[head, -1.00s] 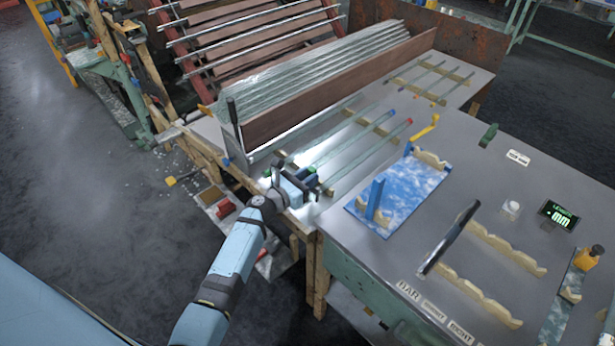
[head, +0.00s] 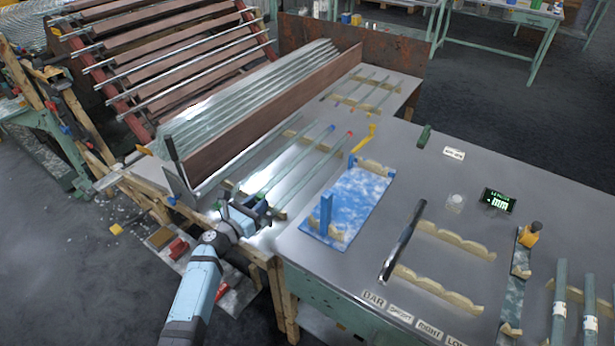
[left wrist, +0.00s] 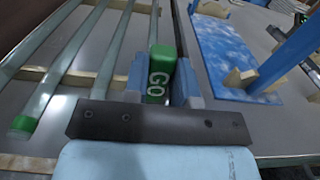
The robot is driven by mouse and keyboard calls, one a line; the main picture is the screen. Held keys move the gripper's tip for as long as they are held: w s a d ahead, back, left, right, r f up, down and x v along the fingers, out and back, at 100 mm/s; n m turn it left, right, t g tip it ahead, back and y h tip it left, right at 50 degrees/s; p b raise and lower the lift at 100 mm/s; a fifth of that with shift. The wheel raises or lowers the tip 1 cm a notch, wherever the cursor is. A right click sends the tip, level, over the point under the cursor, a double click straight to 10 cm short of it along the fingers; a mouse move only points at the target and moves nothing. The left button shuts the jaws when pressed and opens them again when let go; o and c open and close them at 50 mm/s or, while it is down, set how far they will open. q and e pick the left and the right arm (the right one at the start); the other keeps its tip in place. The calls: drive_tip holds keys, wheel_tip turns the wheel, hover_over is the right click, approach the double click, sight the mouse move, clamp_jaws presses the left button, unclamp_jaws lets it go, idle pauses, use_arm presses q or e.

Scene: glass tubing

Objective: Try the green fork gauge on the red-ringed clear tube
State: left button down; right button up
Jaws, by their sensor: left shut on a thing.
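The red-ringed clear tube (head: 316,167) lies on the grey bench in the head view, its red end pointing away from me, to the right of a blue-ended tube (head: 300,158). My left gripper (head: 252,210) is at the near ends of these tubes. In the left wrist view it is shut on the green fork gauge (left wrist: 160,80), whose face reads "GO". A tube (left wrist: 153,20) runs behind the gauge there; its far end is out of view. I cannot tell whether the gauge touches a tube. My right gripper is not in view.
A blue-patterned board (head: 355,198) with a blue post (head: 326,212) stands right of the tubes. A brown partition (head: 270,120) and a stack of clear tubes lie to the left.

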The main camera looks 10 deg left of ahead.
use_arm(q)
drive_tip(key=shift+r, duration=0.15)
wheel_tip(320, 180, up, 7)
drive_tip(key=p, duration=0.6)
idle(0.9)
